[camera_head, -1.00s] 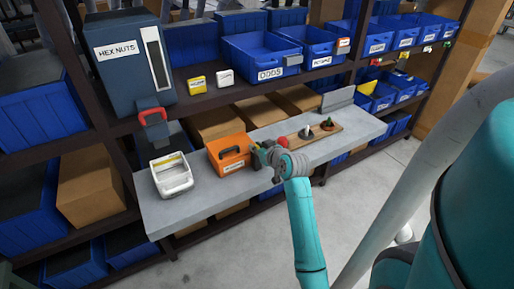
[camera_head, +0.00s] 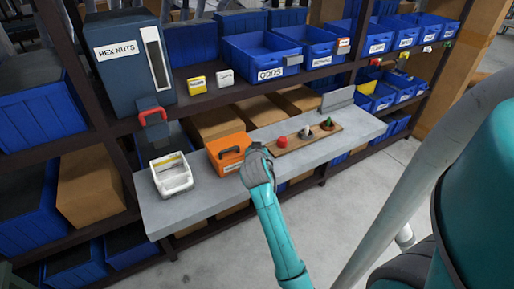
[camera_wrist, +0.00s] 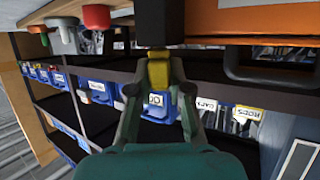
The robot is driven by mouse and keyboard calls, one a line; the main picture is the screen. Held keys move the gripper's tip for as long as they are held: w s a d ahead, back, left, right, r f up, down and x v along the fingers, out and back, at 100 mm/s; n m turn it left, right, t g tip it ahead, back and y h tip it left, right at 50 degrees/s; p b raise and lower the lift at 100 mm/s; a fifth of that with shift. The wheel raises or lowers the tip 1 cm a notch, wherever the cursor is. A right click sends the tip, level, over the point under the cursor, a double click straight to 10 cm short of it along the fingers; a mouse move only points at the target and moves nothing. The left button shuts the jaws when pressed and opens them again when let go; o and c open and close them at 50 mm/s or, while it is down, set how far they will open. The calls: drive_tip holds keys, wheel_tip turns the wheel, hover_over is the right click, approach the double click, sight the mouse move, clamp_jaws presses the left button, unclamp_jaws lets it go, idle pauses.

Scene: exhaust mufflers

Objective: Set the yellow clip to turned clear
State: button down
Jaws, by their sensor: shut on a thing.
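The yellow clip (camera_wrist: 158,72) shows in the wrist view between the fingertips of my gripper (camera_wrist: 158,88), below a dark block. My gripper is shut on it. The orange case (camera_head: 222,146) stands on the grey shelf board, and its orange side (camera_wrist: 240,20) fills the top right of the wrist view. In the head view my gripper (camera_head: 256,150) is at the right end of the case, and the arm hides the clip there.
A wooden strip (camera_head: 298,141) with red, grey and green knobs lies right of my gripper. A white bin (camera_head: 172,178) stands left of the case. Blue bins (camera_head: 262,56) and a hex-nut dispenser (camera_head: 133,65) are on the shelf above. The board's front left is bare.

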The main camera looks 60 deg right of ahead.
drive_tip(key=m+g+h, duration=0.1)
drive_tip(key=m+g, duration=0.5)
drive_tip(key=g, duration=0.1)
drive_tip(key=shift+w, duration=0.1)
drive_tip(key=m+g, duration=0.4)
drive_tip(key=g, duration=0.1)
drive_tip(key=shift+y, duration=0.3)
drive_tip(key=shift+m+g+y, duration=0.5)
drive_tip(key=shift+m+g, duration=0.2)
drive_tip(key=shift+m, duration=0.2)
drive_tip(key=shift+f, duration=0.1)
drive_tip(key=c, duration=1.1)
unclamp_jaws()
drive_tip(key=v, duration=1.2)
